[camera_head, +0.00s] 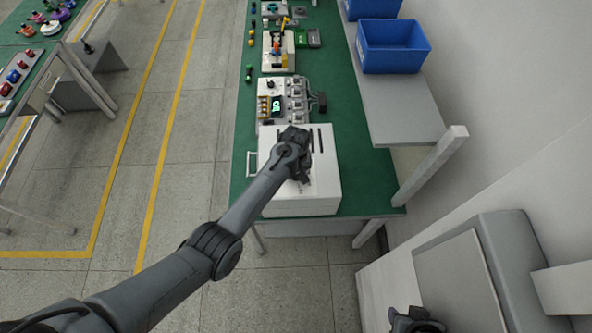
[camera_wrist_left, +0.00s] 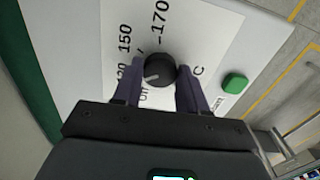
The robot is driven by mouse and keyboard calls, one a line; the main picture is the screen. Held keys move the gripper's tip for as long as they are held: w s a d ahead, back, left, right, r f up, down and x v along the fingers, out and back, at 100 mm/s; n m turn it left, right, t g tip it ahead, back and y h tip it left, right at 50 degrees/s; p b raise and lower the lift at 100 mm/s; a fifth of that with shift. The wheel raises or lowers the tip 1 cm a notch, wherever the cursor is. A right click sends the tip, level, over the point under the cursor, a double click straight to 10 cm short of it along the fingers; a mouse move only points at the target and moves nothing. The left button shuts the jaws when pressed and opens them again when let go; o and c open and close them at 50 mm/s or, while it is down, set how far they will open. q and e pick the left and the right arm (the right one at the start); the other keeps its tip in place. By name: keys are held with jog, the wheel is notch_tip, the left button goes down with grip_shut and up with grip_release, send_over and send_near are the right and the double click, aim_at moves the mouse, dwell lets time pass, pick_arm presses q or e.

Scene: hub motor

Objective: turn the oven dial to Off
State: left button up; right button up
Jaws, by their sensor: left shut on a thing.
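The oven (camera_head: 318,196) is a white box with dark slots on top, at the near end of the green bench. Its round black dial (camera_wrist_left: 160,70) has a white pointer line directed to the lower left, toward a partly hidden label that seems to read Off. The printed marks 150 and 170 lie above the dial. My left gripper (camera_head: 299,176) is over the oven and hides the dial in the head view. In the left wrist view its fingers (camera_wrist_left: 160,72) are shut on the dial from both sides. My right gripper (camera_head: 415,320) shows only partly at the bottom edge; its jaws are unclear.
A green button (camera_wrist_left: 235,83) sits on the panel right of the dial. A device with a lit green display (camera_head: 277,104) stands just beyond the oven. A grey shelf with blue bins (camera_head: 393,47) runs along the right. The floor left of the bench is clear.

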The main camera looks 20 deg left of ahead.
pick_arm(q)
jog(key=n+p, duration=0.1)
jog(key=n, duration=0.3)
jog(key=shift+p, duration=0.3)
jog(key=shift+n, duration=2.1)
jog(key=o, duration=1.1)
jog(key=shift+c, duration=0.2)
jog(key=shift+r, duration=0.1)
